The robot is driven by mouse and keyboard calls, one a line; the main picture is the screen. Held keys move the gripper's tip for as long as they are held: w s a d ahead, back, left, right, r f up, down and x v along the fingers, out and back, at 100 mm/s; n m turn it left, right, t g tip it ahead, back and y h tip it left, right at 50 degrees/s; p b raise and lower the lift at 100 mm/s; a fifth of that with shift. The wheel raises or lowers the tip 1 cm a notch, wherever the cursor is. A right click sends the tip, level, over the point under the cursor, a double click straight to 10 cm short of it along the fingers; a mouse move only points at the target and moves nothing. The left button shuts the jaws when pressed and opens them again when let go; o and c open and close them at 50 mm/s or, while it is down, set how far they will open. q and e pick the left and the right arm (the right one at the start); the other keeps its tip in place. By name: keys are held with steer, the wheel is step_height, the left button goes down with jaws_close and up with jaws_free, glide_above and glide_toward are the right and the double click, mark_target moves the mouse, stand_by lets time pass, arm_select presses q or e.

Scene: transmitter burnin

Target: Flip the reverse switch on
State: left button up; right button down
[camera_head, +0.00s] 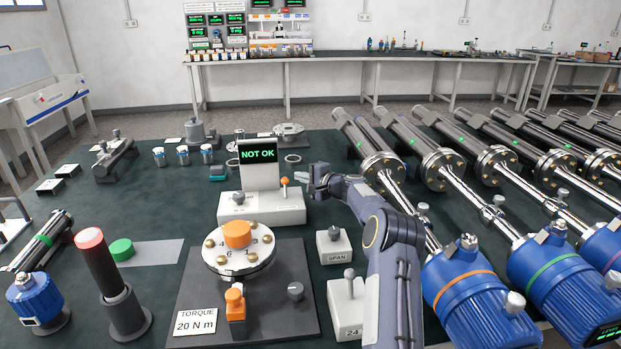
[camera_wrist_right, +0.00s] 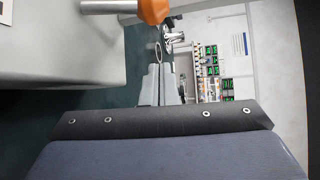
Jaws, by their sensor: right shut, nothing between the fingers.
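A pale control box (camera_head: 262,212) with a "NOT OK" screen (camera_head: 258,156) stands at the middle of the green bench. An orange-tipped lever (camera_head: 284,182) rises from its right side, and a grey knob (camera_head: 239,198) sits on its left. No label reading "reverse" is legible. My right gripper (camera_head: 304,179) is shut and empty just right of the orange-tipped lever. In the wrist view the gripper's shut fingers (camera_wrist_right: 160,72) lie below the lever's orange tip (camera_wrist_right: 153,11), apparently with a small gap. My left gripper is not in view.
A SPAN switch box (camera_head: 334,246) and a box marked 24 (camera_head: 346,305) stand near my right arm. The torque plate (camera_head: 275,270) is in front. Blue-ended cylinders (camera_head: 470,295) crowd the right. A red-topped post (camera_head: 98,265) stands front left.

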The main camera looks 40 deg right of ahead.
mark_target(285, 188)
steer(key=shift+w+a, duration=0.2)
steer(key=shift+s+a+r+b, duration=0.15)
steer(key=shift+s+a, duration=0.1)
steer(key=shift+a, duration=0.3)
steer(key=shift+s+a+r+b, duration=0.1)
steer(key=shift+s+a+b, duration=0.15)
steer(key=shift+a, duration=0.3)
steer(key=shift+s+a+r+b, duration=0.1)
steer(key=shift+s+a, duration=0.2)
steer(key=shift+a, duration=0.25)
